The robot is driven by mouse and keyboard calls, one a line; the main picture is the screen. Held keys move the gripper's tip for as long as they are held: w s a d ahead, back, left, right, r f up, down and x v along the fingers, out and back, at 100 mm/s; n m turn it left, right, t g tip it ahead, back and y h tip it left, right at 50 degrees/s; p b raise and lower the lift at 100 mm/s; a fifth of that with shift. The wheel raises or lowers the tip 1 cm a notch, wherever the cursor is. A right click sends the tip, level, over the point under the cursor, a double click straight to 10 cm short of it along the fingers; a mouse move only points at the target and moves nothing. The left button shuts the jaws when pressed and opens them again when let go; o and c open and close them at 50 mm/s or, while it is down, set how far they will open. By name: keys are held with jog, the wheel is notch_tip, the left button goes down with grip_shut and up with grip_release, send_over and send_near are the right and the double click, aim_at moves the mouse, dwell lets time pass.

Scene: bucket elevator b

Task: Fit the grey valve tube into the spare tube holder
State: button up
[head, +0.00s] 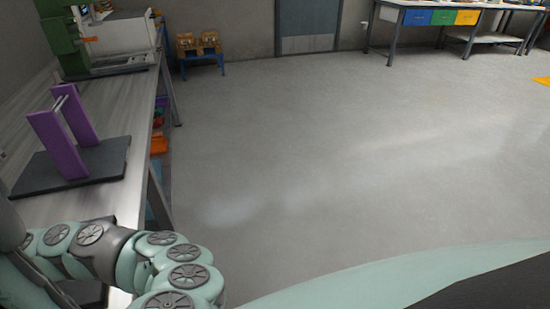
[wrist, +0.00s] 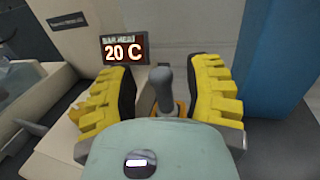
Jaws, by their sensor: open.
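In the wrist view my gripper (wrist: 166,84) is open, its two yellow fingers with black inner pads spread apart. A grey upright post with a rounded top (wrist: 165,78) shows between the fingers; I cannot tell whether it is a tube or a part of the fixture. Nothing is visibly gripped. In the head view a purple frame (head: 62,142) of two uprights stands on a dark base plate (head: 105,160) on the left bench. A thin pale bar (head: 60,103) spans its top. I cannot clearly identify the grey valve tube or the spare tube holder. My gripper is outside the head view.
A small display (wrist: 124,49) reading 20 C stands beyond the left finger. A blue upright surface (wrist: 282,60) is at the right. In the head view a green and white machine (head: 110,35) stands at the far end of the bench (head: 105,205). The floor (head: 340,150) is clear.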

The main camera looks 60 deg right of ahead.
jog(key=v, duration=1)
jog(key=shift+d, duration=0.2)
